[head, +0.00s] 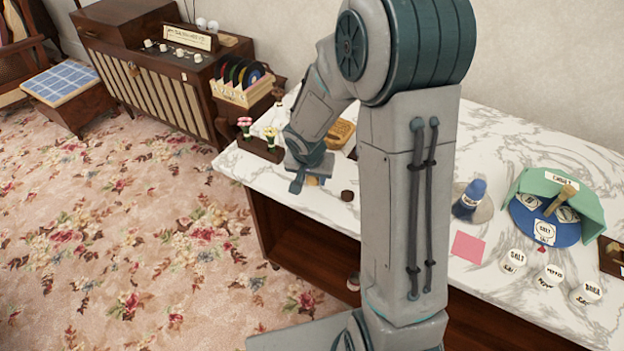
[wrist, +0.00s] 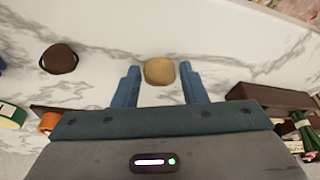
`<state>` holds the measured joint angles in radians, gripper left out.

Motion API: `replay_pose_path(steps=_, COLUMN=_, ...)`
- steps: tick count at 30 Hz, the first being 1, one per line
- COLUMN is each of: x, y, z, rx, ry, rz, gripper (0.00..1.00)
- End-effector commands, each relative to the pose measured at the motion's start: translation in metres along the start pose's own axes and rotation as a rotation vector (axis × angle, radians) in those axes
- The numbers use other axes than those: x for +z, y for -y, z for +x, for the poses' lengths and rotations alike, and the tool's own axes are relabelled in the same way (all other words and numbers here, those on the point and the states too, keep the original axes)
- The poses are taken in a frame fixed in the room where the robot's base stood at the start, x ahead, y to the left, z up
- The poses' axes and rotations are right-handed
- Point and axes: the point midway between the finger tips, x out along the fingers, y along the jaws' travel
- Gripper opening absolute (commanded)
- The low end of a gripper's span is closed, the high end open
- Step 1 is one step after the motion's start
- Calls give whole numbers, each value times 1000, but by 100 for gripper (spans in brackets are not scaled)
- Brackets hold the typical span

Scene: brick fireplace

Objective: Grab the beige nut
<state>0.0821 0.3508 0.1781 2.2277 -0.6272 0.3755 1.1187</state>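The beige nut (wrist: 159,71), a rounded tan piece, lies on the white marble top in the wrist view. My gripper (wrist: 159,70) is open, with one blue finger on each side of the nut's outline. Narrow gaps show between the nut and both fingertips. I cannot tell how far above the marble the fingertips are. In the head view my gripper (head: 304,184) is low over the left end of the table, and only a small tan patch shows beside it.
A dark brown nut (wrist: 59,58) lies to the left in the wrist view. A brown planter box (head: 260,150) with flowers stands close by.

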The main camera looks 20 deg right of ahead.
Motion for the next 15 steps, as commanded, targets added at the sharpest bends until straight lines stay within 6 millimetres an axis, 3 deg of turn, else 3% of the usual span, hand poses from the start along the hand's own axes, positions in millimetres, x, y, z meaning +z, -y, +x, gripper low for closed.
replay_pose_path(steps=1, x=0, y=0, z=0, rx=0, ry=0, rz=0, gripper=24)
replay_pose_path(steps=3, x=0, y=0, z=0, rx=0, ry=0, rz=0, gripper=7)
replay_pose_path(steps=15, x=0, y=0, z=-1, rx=0, ry=0, rz=1, gripper=6)
